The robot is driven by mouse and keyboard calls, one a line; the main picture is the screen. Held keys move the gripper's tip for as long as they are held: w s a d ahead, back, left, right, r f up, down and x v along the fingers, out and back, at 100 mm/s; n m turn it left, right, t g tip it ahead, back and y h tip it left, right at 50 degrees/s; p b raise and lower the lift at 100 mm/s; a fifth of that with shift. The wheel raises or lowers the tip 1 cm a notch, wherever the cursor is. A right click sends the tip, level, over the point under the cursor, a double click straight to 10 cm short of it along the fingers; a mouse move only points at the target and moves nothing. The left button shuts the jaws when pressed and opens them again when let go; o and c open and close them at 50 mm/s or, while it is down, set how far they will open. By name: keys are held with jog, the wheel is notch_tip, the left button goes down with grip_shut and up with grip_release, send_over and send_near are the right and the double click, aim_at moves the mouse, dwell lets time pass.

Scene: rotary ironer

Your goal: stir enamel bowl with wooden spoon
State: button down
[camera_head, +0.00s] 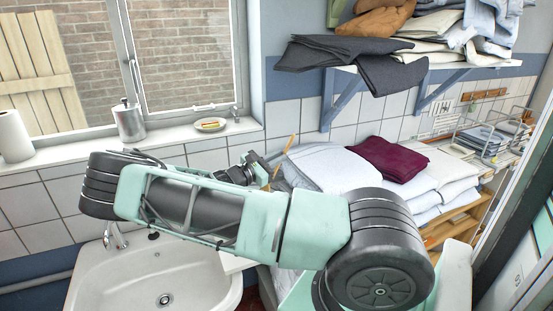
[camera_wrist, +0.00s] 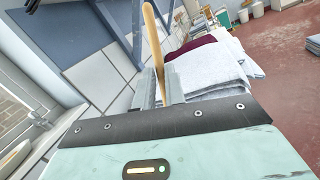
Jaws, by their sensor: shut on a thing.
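My gripper (camera_wrist: 158,86) is shut on the wooden spoon (camera_wrist: 152,35), whose pale handle stands up between the two fingers in the wrist view. In the head view, the spoon's thin handle (camera_head: 291,143) rises at a tilt beside my gripper (camera_head: 264,172), in front of the tiled wall. I cannot make out the enamel bowl in either view; my arm covers much of the area below the gripper.
A white sink (camera_head: 110,278) lies below my arm at the left. Folded white linens (camera_head: 335,168) and a maroon cloth (camera_head: 388,158) lie right of the gripper. A wall shelf (camera_head: 345,70) with cloths hangs above. The windowsill (camera_head: 75,150) holds a canister (camera_head: 129,122) and a small dish (camera_head: 210,125).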

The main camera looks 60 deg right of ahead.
notch_tip(320, 180, up, 5)
jog(key=p, duration=0.3)
jog(key=shift+p, duration=0.3)
jog(key=shift+w, duration=0.1)
dwell(1.1)
